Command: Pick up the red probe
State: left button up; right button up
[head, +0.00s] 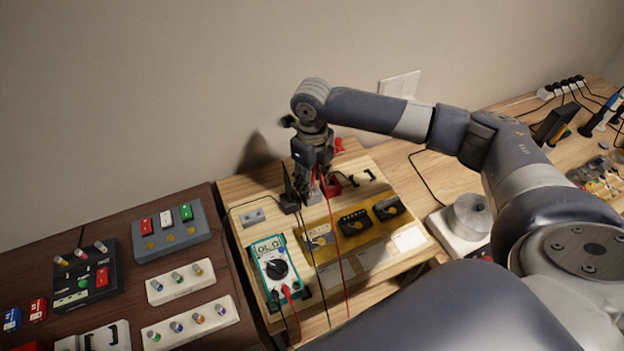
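My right gripper (310,188) points down over the wooden board, right at the probe stands. Its fingers are small and dark here, so I cannot tell whether they are shut. The red probe itself is mostly hidden at the fingers; its red lead (331,232) rises to them and runs down to the front. A red holder (333,186) sits just right of the fingers. A black probe (288,184) stands in a black holder (290,204) just left of them. The multimeter (275,267) lies in front on the board, its display lit. My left gripper is not in view.
Several black modules with knobs (354,222) sit right of the multimeter. A dark panel (226,310) with switches and plug blocks lies at the left. A spool on a white base (468,216) stands to the right. The wall (200,80) is close behind the gripper.

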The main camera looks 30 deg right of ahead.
jog(key=shift+c, duration=0.5)
grip_shut()
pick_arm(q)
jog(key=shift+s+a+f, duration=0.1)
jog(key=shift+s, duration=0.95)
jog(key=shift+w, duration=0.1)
pick_arm(e)
jog(key=shift+r, duration=0.1)
